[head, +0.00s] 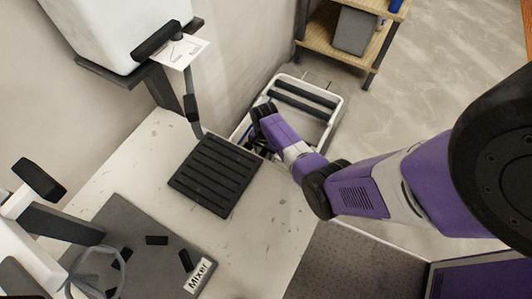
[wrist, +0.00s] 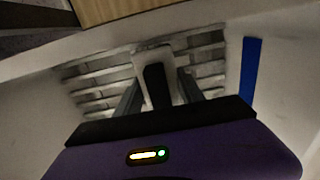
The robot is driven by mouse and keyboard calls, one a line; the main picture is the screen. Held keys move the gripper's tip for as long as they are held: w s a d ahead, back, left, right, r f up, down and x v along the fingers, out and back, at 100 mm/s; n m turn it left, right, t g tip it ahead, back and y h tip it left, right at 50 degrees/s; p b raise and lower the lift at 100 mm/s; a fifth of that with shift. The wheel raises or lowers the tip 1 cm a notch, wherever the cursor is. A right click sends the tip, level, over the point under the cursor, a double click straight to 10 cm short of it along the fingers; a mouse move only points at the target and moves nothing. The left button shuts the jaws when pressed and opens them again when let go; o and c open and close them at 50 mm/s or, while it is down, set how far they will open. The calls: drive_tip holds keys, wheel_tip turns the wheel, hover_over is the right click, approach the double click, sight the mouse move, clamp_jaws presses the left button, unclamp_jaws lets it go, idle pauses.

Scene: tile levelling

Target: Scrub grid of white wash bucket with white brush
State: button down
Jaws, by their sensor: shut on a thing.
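The white wash bucket (head: 334,113) stands on the floor at the upper middle of the head view, with black rollers across its far part. In the wrist view its grid (wrist: 93,84) shows as pale slats with dark gaps. My gripper (wrist: 160,92) is shut on the white brush (wrist: 146,58), which has a dark middle part between the two fingers. The brush is in front of the grid; I cannot tell if it touches the slats. In the head view my wrist hides most of the gripper and the brush at the bucket's near left end.
A white worktop (head: 262,220) with a black slatted mat (head: 215,174) and a grey mixer board (head: 150,248) lies left of my arm. A wooden shelf (head: 350,52) stands behind the bucket. A blue strip (wrist: 250,75) shows at right in the wrist view. Floor right of the bucket is clear.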

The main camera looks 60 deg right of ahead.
drive_tip(key=shift+s+d+r+b, duration=0.1)
drive_tip(key=shift+d+b, duration=0.6)
drive_tip(key=shift+d, duration=1.35)
drive_tip(key=shift+s+d+r+b, duration=0.1)
drive_tip(key=shift+d+b, duration=0.6)
drive_tip(key=shift+d, duration=1.3)
drive_tip(key=shift+a+p, duration=0.65)
drive_tip(key=shift+a, duration=0.3)
drive_tip(key=shift+w+a+f+p, duration=0.1)
drive_tip(key=shift+a+p, duration=0.65)
drive_tip(key=shift+a, duration=0.85)
drive_tip(key=shift+w+a+f+p, duration=0.1)
drive_tip(key=shift+a+p, duration=0.6)
drive_tip(key=shift+a, duration=0.9)
drive_tip(key=shift+d, duration=0.15)
